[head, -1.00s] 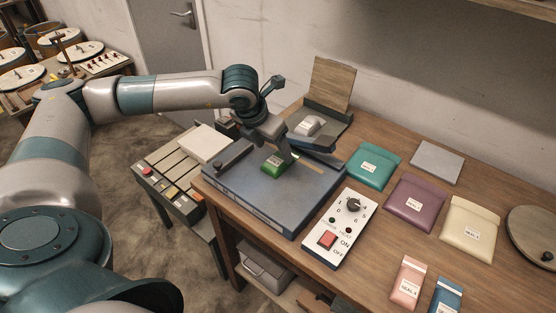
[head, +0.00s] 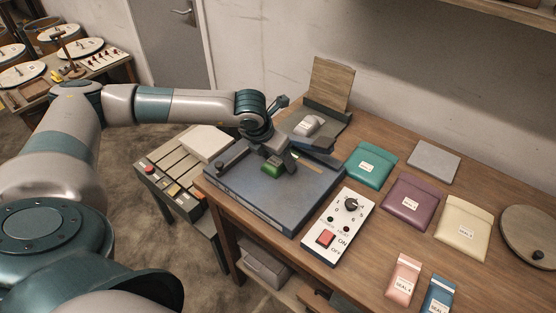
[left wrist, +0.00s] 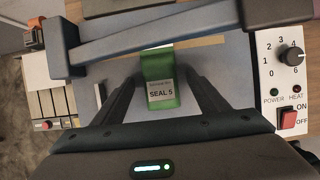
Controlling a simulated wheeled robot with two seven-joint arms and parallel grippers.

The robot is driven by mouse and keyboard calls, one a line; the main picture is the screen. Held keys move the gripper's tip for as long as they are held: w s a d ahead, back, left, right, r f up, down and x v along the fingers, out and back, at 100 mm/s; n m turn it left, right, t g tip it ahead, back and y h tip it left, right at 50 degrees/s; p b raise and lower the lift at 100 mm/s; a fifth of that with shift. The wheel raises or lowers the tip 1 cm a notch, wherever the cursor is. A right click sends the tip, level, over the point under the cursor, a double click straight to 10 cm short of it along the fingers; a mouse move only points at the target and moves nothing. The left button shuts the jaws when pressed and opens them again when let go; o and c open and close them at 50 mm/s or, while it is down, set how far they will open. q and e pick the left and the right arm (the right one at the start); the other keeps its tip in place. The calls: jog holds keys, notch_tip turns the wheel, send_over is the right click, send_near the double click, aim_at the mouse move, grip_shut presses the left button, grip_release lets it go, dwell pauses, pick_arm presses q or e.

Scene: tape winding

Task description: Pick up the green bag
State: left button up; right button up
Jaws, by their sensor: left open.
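The green bag (head: 272,168) lies on the flat blue-grey top of the sealing machine (head: 245,196). In the left wrist view the green bag (left wrist: 160,82) carries a white label reading "SEAL 5". My left gripper (head: 277,164) is directly above the bag and points down at it. In the left wrist view the dark fingers of my left gripper (left wrist: 172,92) stand apart, one on each side of the bag, with gaps between. The gripper partly covers the bag in the head view. My right gripper is not in view.
A teal pouch (head: 370,165), a purple pouch (head: 412,203) and a cream pouch (head: 462,228) lie on the table (head: 385,262). A control box (head: 338,226) sits beside the machine. Pink (head: 402,277) and blue (head: 438,296) bags lie in front. The machine's bar (left wrist: 160,42) crosses near the gripper.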

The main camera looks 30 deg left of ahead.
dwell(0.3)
pick_arm(q)
jog(key=c, duration=1.3)
jog(key=shift+o, duration=0.2)
jog(key=shift+r, duration=0.1)
